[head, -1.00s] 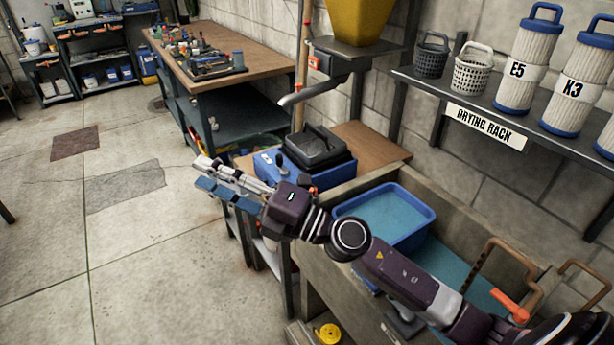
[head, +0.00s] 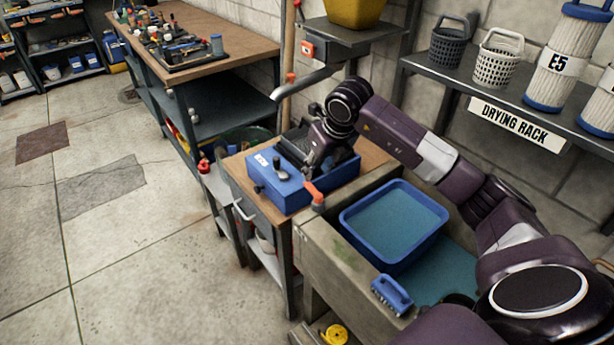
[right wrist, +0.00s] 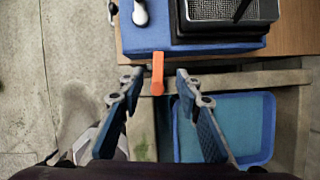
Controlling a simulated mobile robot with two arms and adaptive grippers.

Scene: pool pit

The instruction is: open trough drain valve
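In the right wrist view the orange lever (right wrist: 158,73) shows between and just beyond my fingertips. My right gripper (head: 314,160) hangs from its arm over the blue box side, close to the lever. It is open in the right wrist view (right wrist: 157,82), with nothing between its fingers, and no contact with the lever is visible. My left gripper is not in view.
A blue box (head: 285,188) with a black-framed tray sits on the wooden bench next to the trough. A blue tub (head: 395,222) and a blue brush (head: 391,296) are at the trough. The drying rack (head: 500,100) runs along the wall. The floor at left is clear.

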